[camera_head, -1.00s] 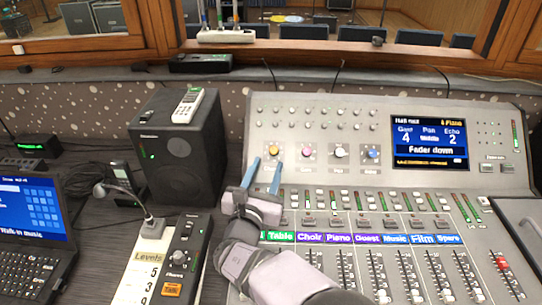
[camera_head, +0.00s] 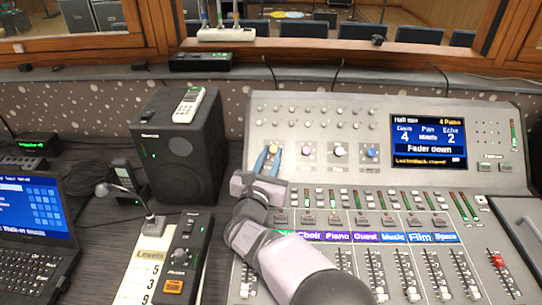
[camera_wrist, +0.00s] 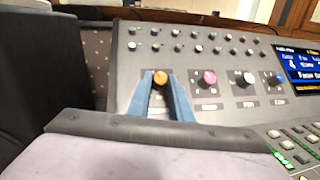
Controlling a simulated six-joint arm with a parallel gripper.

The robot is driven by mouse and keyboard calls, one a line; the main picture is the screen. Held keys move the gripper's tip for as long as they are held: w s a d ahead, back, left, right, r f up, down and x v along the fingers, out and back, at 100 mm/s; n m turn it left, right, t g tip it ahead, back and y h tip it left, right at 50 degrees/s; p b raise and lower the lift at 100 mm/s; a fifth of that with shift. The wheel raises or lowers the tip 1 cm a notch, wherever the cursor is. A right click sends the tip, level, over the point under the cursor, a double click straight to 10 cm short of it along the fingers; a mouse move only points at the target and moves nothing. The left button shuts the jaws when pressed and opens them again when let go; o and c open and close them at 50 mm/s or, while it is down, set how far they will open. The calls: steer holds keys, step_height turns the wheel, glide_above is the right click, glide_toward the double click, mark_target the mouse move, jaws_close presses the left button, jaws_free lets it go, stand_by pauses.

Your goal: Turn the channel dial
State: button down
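A row of dials is on the upper panel of the mixing desk. The leftmost is an orange dial (camera_wrist: 160,77), then a pink dial (camera_head: 306,149), a white dial (camera_head: 340,150) and a blue dial (camera_head: 372,151). Their labels are too small to read. My gripper (camera_head: 268,158) is at the orange dial. In the wrist view the two blue fingers (camera_wrist: 160,82) stand on either side of the orange dial, and their tips look shut on it. The desk screen (camera_head: 429,142) reads "4 Piano", Gain 4, Echo 2 and "Fader down".
A black speaker (camera_head: 180,150) with a white remote (camera_head: 187,105) on top stands left of the desk. A talk unit (camera_head: 180,260) and bent microphone (camera_head: 140,205) are in front of it. Channel buttons and faders (camera_head: 375,270) lie below the dials. Small knobs (camera_head: 320,110) sit above.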

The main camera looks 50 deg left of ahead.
steer(key=shift+h, duration=0.3)
steer(key=shift+a+m+t+h+b, duration=0.15)
steer(key=shift+m+t+h+b, duration=0.15)
steer(key=shift+m+h+b, duration=0.5)
steer(key=shift+s+r+m+t+h, duration=0.1)
steer(key=shift+m+t+h, duration=0.3)
steer(key=shift+m, duration=0.8)
steer(key=c, duration=1.6)
jaws_free()
